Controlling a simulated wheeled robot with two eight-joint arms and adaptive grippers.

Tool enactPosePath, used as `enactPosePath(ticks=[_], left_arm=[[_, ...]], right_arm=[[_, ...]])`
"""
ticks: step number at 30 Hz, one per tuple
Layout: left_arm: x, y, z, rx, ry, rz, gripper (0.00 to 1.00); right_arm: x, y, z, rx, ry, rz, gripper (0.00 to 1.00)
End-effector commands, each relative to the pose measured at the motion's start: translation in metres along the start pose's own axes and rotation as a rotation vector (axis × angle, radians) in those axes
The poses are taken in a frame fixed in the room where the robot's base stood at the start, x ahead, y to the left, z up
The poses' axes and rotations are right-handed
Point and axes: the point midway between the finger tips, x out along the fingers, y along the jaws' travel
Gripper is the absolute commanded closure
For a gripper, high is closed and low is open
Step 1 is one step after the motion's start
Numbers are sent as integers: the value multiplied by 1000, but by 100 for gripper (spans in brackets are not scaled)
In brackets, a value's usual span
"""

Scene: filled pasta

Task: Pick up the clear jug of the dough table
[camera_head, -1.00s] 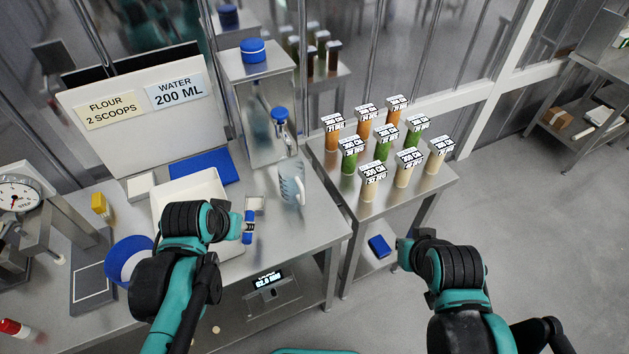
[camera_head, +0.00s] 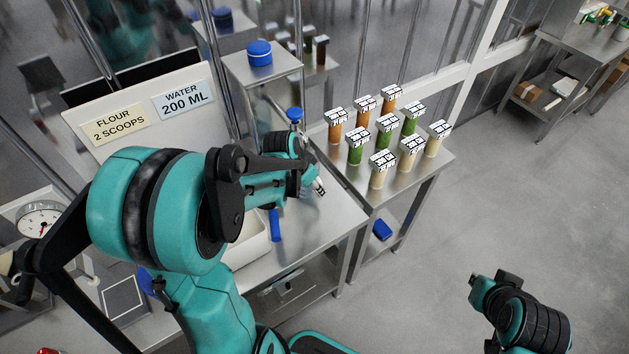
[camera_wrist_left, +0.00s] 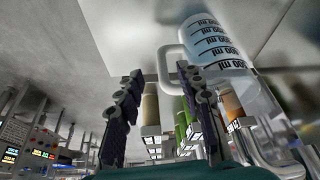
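The clear jug with dark ml marks (camera_wrist_left: 222,60) shows large at the upper right in the left wrist view. Its pale handle (camera_wrist_left: 166,62) reaches left, in front of the gap between my left fingertips. My left gripper (camera_wrist_left: 160,76) is open, with its two fingers apart; I cannot tell whether either touches the handle. In the head view my left gripper (camera_head: 308,172) is over the steel dough table (camera_head: 322,232), and only a small marked part of the jug (camera_head: 319,187) shows past it. My right gripper (camera_head: 477,284) is over the floor, far from the jug; its fingers are not clear.
A side table (camera_head: 385,209) with several lidded orange, green and cream containers stands right of the dough table. A blue-capped tap (camera_head: 294,116) rises behind my left gripper. A blue-handled tool (camera_head: 275,225) lies near my left arm. Open floor is at the right.

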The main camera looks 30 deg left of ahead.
Motion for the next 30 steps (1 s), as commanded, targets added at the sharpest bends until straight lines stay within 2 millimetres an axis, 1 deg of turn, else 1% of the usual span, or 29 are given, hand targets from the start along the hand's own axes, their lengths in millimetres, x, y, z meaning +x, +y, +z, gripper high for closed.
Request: enactPosePath(ticks=[1,10,14,20,23,24,25,30], left_arm=[[8,0,0,1,0,0,63],[52,-2,-3,0,0,-1,63],[59,-1,-4,0,0,-1,63],[58,-1,-4,-1,0,-1,63],[58,-1,-4,-1,0,-1,87],[58,-1,-4,-1,0,-1,98],[58,-1,-4,-1,0,-1,100],[58,-2,-4,-1,1,-1,100]], right_arm=[[3,0,2,0,0,0,100],[17,0,12,0,0,0,100],[18,0,13,0,0,0,100],[17,0,12,0,0,0,100],[17,0,12,0,0,0,100],[17,0,12,0,0,0,100],[17,0,12,0,0,0,100],[17,0,12,0,0,0,100]])
